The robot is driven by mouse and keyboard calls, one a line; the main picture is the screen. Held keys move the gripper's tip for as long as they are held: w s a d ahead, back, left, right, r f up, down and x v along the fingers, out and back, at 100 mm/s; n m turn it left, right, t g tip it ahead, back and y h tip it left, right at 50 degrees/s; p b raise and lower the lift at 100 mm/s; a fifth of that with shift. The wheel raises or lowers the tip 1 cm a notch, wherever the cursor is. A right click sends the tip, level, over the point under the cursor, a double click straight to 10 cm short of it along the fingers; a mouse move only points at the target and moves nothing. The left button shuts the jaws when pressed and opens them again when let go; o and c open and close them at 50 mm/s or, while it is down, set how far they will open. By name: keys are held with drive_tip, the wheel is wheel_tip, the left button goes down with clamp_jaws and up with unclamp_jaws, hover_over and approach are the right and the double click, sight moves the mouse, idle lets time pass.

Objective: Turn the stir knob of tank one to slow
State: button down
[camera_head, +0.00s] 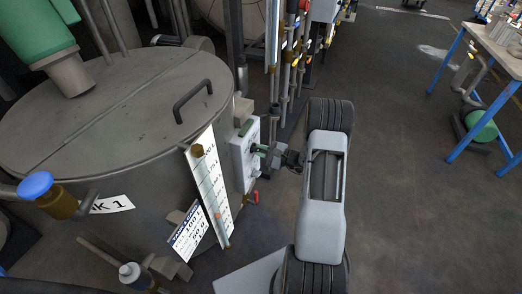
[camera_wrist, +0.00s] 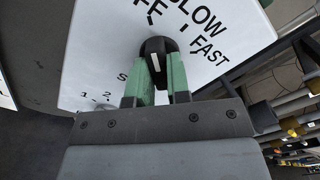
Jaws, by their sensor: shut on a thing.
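The stir knob (camera_wrist: 158,46) is black with a white mark and sits on a white panel in the wrist view. Printed words around its far side read SLOW (camera_wrist: 198,18) and FAST (camera_wrist: 209,52), plus a partly cut word ending in "FE" or "FF". My gripper (camera_wrist: 156,80) has its green fingers closed on both sides of the knob. Which word the knob points to I cannot tell. In the head view my gripper (camera_head: 264,149) reaches the white control panel (camera_head: 243,158) on the side of the grey tank (camera_head: 110,110), whose label (camera_head: 112,204) ends in "K 1".
A tall white scale (camera_head: 209,183) and a sign (camera_head: 187,233) stand left of the panel. A red-handled part (camera_head: 255,197) sits below it. Vertical pipes (camera_head: 274,60) rise behind. Open floor (camera_head: 410,200) lies to the right, before a blue-legged table (camera_head: 466,105).

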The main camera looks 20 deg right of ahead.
drive_tip(key=m+p, duration=0.1)
drive_tip(key=m, duration=0.3)
drive_tip(key=shift+m, duration=0.3)
drive_tip(key=shift+m+p, duration=0.8)
drive_tip(key=shift+m, duration=1.5)
drive_tip(key=c, duration=1.1)
unclamp_jaws()
drive_tip(key=shift+s, duration=0.1)
drive_tip(key=v, duration=1.3)
drive_tip(key=shift+s+d, duration=0.25)
drive_tip(key=shift+s, duration=0.05)
